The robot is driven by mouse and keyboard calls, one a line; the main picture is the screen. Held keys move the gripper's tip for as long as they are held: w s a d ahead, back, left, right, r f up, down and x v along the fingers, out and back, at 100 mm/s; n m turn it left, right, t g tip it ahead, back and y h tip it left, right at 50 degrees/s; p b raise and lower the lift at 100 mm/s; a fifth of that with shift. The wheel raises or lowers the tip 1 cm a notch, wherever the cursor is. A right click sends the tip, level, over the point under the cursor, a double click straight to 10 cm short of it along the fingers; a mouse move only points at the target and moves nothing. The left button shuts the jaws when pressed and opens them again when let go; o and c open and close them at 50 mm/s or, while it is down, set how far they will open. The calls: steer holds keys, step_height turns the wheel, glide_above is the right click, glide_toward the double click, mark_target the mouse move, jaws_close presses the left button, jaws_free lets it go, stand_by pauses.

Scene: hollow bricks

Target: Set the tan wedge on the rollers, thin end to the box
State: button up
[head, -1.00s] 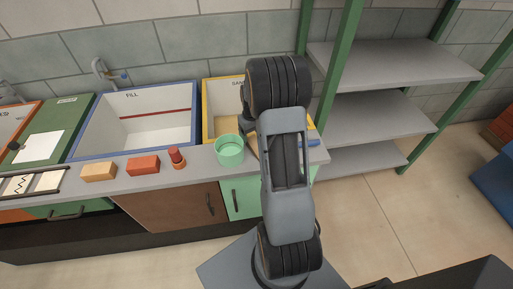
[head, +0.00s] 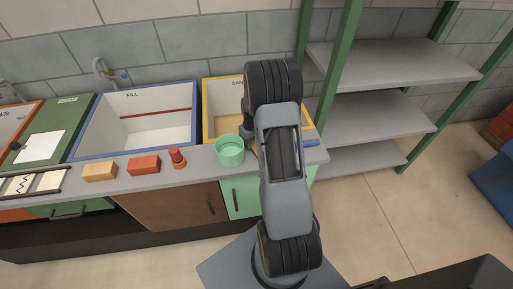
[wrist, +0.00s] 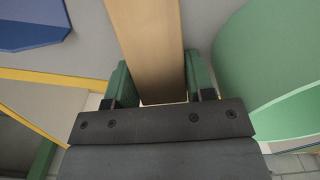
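In the wrist view a long tan piece (wrist: 150,45), which looks like the tan wedge, runs from the top edge down between the green fingers of my gripper (wrist: 156,72). Both fingers lie close against its sides, with no clear gap. Its far end is out of frame, so its thin end cannot be told. In the head view my own arm hides the gripper and this piece, above the right end of the counter. I cannot make out the rollers or the box for certain.
A green cup (head: 229,152) stands close beside my gripper; it fills the right of the wrist view (wrist: 275,65). A blue item (wrist: 30,28) lies on the other side. A tan brick (head: 99,171), a red brick (head: 144,165) and a red peg (head: 177,157) line the counter (head: 200,161).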

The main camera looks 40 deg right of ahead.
steer(key=c, duration=0.5)
steer(key=shift+r, duration=0.2)
